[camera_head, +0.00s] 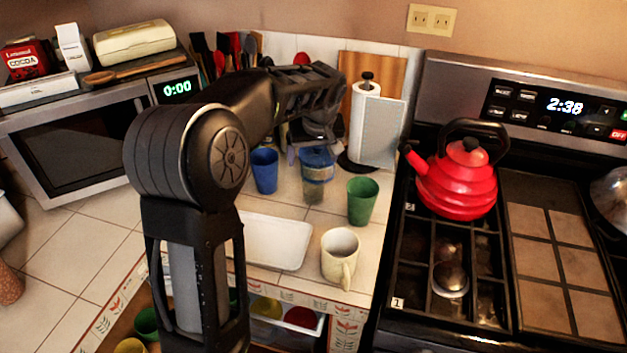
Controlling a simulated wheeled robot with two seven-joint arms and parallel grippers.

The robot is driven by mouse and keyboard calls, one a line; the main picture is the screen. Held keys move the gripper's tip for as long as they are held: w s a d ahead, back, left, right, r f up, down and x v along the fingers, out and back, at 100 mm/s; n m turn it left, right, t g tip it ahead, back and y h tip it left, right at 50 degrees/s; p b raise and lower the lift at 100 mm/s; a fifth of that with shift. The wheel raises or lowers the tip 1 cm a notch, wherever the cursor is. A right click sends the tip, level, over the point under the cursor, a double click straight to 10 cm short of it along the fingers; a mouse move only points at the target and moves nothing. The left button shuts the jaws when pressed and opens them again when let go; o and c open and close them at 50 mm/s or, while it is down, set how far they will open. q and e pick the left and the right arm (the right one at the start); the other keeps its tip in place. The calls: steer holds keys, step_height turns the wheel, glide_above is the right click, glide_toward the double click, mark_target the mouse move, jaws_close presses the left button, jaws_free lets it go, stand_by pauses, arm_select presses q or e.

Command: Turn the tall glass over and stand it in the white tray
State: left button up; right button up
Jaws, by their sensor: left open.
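My left gripper (315,143) is open, above and behind the countertop cups, its fingers partly hidden by my own arm. Directly below it stands a bluish, partly see-through tall glass (315,178), upright on the tiles. I cannot tell if the fingers touch it or which end is its mouth. The white tray (285,245) lies flat nearer the front edge. Its visible part is empty, and my left arm hides its left part. My right gripper is not in view.
A blue cup (264,170) stands left of the glass, a green cup (362,200) right of it. A cream mug (340,257) stands right of the tray. Behind are a paper towel holder (372,125) and utensils. The stove with a red kettle (457,180) is right.

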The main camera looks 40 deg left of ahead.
arm_select(q)
steer(key=shift+f, duration=0.15)
steer(key=p+x, duration=0.1)
steer(key=x, duration=0.4)
steer(key=shift+w+f+p, duration=0.1)
steer(key=shift+f+p, duration=0.05)
steer(key=shift+p, duration=0.25)
steer(key=shift+d, duration=0.1)
steer(key=shift+c, duration=0.2)
steer(key=c, duration=1.7)
steer(key=shift+c, duration=0.2)
step_height(320, 180, up, 10)
steer(key=b, duration=0.1)
steer(key=shift+b, duration=0.3)
